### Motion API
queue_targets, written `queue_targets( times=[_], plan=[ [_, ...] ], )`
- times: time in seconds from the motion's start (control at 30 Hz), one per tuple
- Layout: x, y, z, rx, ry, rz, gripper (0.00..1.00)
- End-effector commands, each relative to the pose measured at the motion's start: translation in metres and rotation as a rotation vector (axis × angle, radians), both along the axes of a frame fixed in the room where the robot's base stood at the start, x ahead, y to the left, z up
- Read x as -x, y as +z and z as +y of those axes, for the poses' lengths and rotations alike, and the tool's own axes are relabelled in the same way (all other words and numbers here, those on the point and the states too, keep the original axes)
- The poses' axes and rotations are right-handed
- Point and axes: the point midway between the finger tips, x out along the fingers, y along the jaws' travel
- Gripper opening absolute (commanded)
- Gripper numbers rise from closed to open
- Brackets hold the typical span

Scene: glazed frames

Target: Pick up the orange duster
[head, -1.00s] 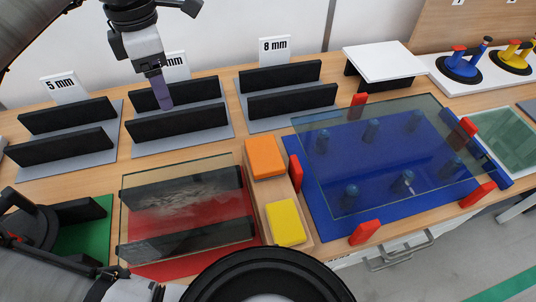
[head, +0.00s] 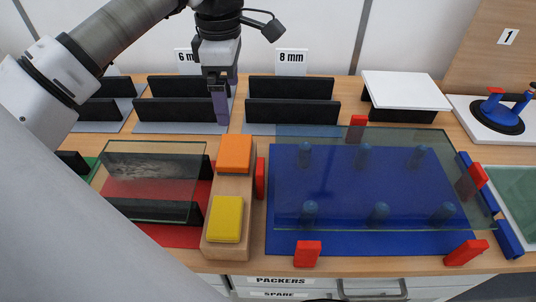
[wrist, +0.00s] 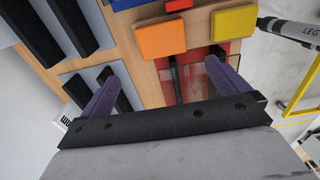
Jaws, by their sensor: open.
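The orange duster (head: 235,154) is a flat block lying on the far end of a wooden holder (head: 216,249), with a yellow block (head: 226,219) at the near end. In the wrist view the orange duster (wrist: 162,38) lies beyond the fingertips, roughly between them in the picture. My gripper (head: 221,118) is in the air above and behind the duster in the head view, pointing down, with purple fingers. In the wrist view its fingers (wrist: 165,64) are wide apart, with nothing held between them.
Left of the holder, a glass pane (head: 150,178) rests over black supports and a red mat. Right of it, a larger pane (head: 370,175) lies above a blue mat among red blocks (head: 307,252). Black slotted racks (head: 290,110) stand behind. A white panel (head: 405,90) is at the back right.

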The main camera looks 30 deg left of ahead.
Motion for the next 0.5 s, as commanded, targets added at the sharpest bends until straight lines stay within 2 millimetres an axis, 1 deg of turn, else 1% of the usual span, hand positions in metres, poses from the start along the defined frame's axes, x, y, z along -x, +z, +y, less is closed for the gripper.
queue_targets(
  times=[0.13,0.23,0.37,0.5],
  plan=[
    [0.003,-0.005,0.003,0.000,0.004,0.000,1.00],
    [0.003,-0.015,0.003,0.001,0.004,0.001,1.00],
    [0.003,-0.037,0.003,0.000,0.003,0.000,1.00],
    [0.003,-0.064,0.003,-0.001,0.003,0.001,1.00]
  ],
)
